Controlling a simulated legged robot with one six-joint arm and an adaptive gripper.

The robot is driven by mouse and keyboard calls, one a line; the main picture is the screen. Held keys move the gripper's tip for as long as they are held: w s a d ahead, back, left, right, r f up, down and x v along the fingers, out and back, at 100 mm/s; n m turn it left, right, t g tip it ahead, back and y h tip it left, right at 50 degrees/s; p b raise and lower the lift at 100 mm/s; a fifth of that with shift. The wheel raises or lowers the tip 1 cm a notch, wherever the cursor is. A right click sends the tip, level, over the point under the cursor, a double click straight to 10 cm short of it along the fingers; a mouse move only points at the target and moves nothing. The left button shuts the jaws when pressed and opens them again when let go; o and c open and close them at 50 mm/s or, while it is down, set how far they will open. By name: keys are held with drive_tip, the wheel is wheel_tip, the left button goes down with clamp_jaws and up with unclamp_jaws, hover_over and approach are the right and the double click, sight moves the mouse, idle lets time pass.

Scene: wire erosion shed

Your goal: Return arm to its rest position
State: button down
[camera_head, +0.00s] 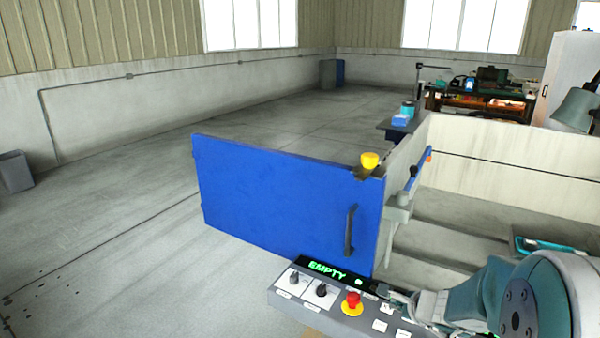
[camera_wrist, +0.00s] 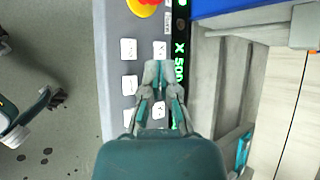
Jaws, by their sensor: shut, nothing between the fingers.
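My gripper (camera_wrist: 157,72) is shut and empty in the wrist view, with its fingertips over the grey control panel (camera_wrist: 116,70), between the white buttons and the green-lit display (camera_wrist: 180,70). I cannot tell whether the fingertips touch the panel. In the head view my arm reaches in from the lower right, and my gripper (camera_head: 394,300) is at the right part of the control panel (camera_head: 330,312), partly hiding it. The display (camera_head: 328,268) reads "EMPTY" in green where it is uncovered.
A red stop button on yellow (camera_head: 352,303) and two black knobs stand up from the panel. The blue door (camera_head: 285,200) with a black handle (camera_head: 349,230) rises behind it. A pale walled tank (camera_head: 500,160) lies to the right. Open floor (camera_head: 110,240) stretches left.

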drive_tip(key=s+a+r+n+g+y, duration=0.2)
drive_tip(key=s+a+r+n, duration=0.8)
drive_tip(key=a+n, duration=0.2)
drive_tip(key=s+d+r+n+h, duration=0.1)
drive_tip(key=s+r+n+h, duration=0.1)
drive_tip(key=s+n, duration=0.2)
drive_tip(key=s+d+r+n+g+h, duration=0.1)
drive_tip(key=s+n, duration=0.4)
drive_tip(key=s, duration=0.5)
drive_tip(key=shift+s+r+n+g+h, duration=0.25)
drive_tip(key=shift+r+h, duration=0.2)
drive_tip(key=shift+h, duration=0.35)
drive_tip(key=shift+w+a, duration=0.1)
idle(0.7)
